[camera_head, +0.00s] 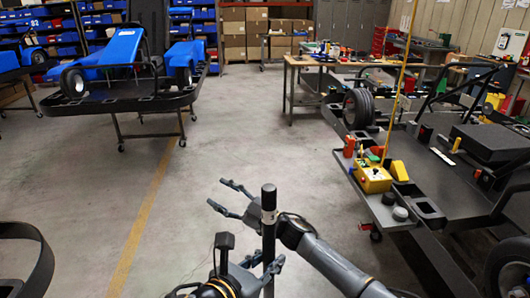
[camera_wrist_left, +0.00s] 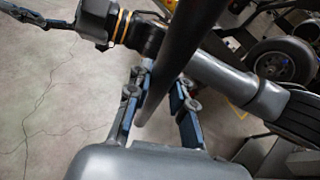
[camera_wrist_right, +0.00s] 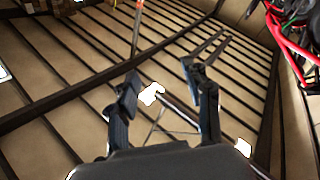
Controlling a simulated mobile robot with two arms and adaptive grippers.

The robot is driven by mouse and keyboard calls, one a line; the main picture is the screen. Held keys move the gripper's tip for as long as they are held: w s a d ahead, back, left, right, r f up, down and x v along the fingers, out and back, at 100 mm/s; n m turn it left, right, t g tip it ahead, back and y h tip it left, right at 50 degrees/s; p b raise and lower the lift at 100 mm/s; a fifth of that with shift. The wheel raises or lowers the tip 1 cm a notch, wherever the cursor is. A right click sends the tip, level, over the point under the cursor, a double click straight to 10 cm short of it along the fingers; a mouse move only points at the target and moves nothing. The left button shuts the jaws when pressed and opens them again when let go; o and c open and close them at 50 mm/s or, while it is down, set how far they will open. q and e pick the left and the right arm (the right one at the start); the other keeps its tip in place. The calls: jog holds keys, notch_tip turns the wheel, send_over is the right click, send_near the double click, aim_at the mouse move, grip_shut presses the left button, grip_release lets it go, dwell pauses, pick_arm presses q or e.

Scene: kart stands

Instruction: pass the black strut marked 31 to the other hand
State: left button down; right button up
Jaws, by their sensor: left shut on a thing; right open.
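The black strut (camera_head: 268,235) stands roughly upright at the bottom centre of the head view, with a pale band near its top; I cannot read a number on it. My left gripper (camera_head: 263,265) is shut around its lower part. In the left wrist view the strut (camera_wrist_left: 186,48) runs between the fingers of my left gripper (camera_wrist_left: 160,95). My right gripper (camera_head: 220,194) is open and empty, left of the strut's top and pointing away from it. In the right wrist view, my right gripper (camera_wrist_right: 165,80) has its fingers spread with no strut between them.
My right arm crosses close behind the strut. A kart on a stand (camera_head: 445,165) is at the right, with a yellow box (camera_head: 373,180) on its edge. A blue kart (camera_head: 125,75) stands at the back left, and a workbench (camera_head: 320,62) at the back. The middle floor is clear.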

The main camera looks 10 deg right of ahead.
jog(key=s+a+r+n+g+y, duration=0.25)
jog(key=r+n+g, duration=0.2)
jog(key=r, duration=0.25)
jog(key=s+a+r+n+g+y, duration=0.1)
jog(key=s+a+r+n+g, duration=0.3)
jog(key=r, duration=0.3)
jog(key=s+a+r+n+g+h, duration=0.3)
jog(key=s+r+n+g+h, duration=0.35)
jog(key=s+r+n, duration=0.35)
notch_tip(320, 180, up, 2)
jog(key=r+t+h, duration=0.1)
jog(key=t+h, duration=0.5)
jog(key=h, duration=0.8)
send_over(265, 209)
jog(key=shift+m, duration=0.45)
jog(key=f, duration=0.4)
jog(key=w+f, duration=0.1)
jog(key=f, duration=0.7)
jog(key=shift+w+f, duration=0.15)
jog(key=shift+w, duration=0.15)
